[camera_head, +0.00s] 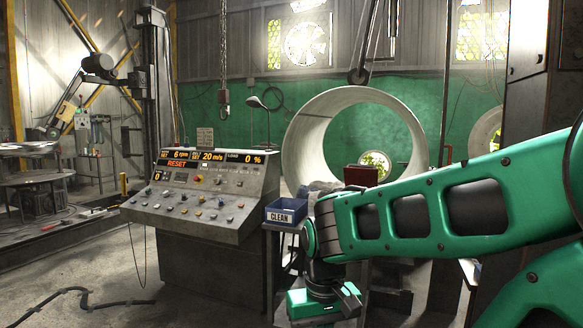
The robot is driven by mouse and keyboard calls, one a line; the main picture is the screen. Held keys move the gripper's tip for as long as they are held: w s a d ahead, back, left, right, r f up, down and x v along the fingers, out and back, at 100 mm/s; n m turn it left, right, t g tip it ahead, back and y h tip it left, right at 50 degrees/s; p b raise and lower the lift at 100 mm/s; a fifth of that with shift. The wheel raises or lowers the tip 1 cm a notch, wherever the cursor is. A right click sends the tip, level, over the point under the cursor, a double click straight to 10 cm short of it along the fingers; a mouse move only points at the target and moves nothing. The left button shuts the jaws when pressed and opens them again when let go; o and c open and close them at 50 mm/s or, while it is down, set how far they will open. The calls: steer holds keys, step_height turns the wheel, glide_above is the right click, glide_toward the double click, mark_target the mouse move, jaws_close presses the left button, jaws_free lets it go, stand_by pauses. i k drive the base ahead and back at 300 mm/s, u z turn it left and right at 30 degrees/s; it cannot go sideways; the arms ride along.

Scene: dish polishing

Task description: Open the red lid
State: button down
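A dark red, box-like thing (361,175) shows behind my arm, in front of the large pale ring. Its lower part is hidden by my arm, and I cannot tell whether it is the red lid or whether it is open. My green arm reaches in from the right. My gripper (325,304) hangs at its end near the bottom edge, lower than the dark red thing and to its left. Its fingertips are not clearly visible, so I cannot tell whether it is open or holds anything.
A grey control console (205,200) with lit displays and several knobs stands left of my gripper. A blue bin (286,212) marked CLEAN sits at its right side. A large pale ring (300,130) stands behind. A black cable (80,295) lies on the floor at left.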

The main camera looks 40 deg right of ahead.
mark_target(363, 176)
steer(key=z, duration=0.1)
steer(key=i, duration=1.15)
steer(key=z, duration=0.75)
steer(key=i, duration=0.35)
steer(key=z, duration=0.3)
